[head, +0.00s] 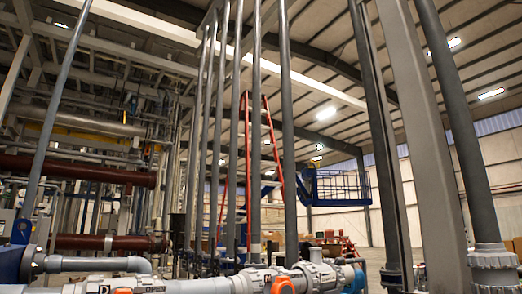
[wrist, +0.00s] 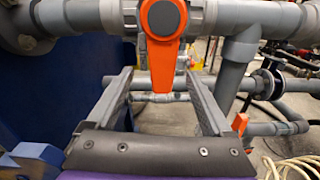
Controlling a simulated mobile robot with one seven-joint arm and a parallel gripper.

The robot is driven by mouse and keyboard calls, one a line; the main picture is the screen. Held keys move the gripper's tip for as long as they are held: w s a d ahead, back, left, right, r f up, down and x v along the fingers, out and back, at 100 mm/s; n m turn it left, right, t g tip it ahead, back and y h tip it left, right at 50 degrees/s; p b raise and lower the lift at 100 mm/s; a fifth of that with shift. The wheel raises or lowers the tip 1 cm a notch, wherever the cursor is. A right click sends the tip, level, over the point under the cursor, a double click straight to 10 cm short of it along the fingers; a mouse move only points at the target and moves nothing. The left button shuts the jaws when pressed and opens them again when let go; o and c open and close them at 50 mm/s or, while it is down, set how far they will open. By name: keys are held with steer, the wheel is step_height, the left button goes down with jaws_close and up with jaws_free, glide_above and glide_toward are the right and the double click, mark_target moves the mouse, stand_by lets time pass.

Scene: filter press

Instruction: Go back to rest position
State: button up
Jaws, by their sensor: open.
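In the wrist view, my gripper (wrist: 160,98) is open, with its two grey fingers apart and nothing held between them. An orange valve handle (wrist: 163,50) on a grey pipe hangs down just ahead, and its lower end shows in the gap between the fingers. I cannot tell whether the fingers touch it. My gripper does not show in the head view. In the head view, orange valve handles (head: 283,285) show on the grey pipe at the bottom.
Grey pipes (wrist: 235,65) cross and drop at the right in the wrist view, with a blue surface (wrist: 75,70) at the left. In the head view, several upright grey pipes (head: 288,130) stand ahead. A red ladder (head: 247,140) and a blue lift basket (head: 338,187) are behind.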

steer(key=shift+s+a+r, duration=0.1)
steer(key=shift+s+r, duration=0.1)
steer(key=shift+r, duration=0.15)
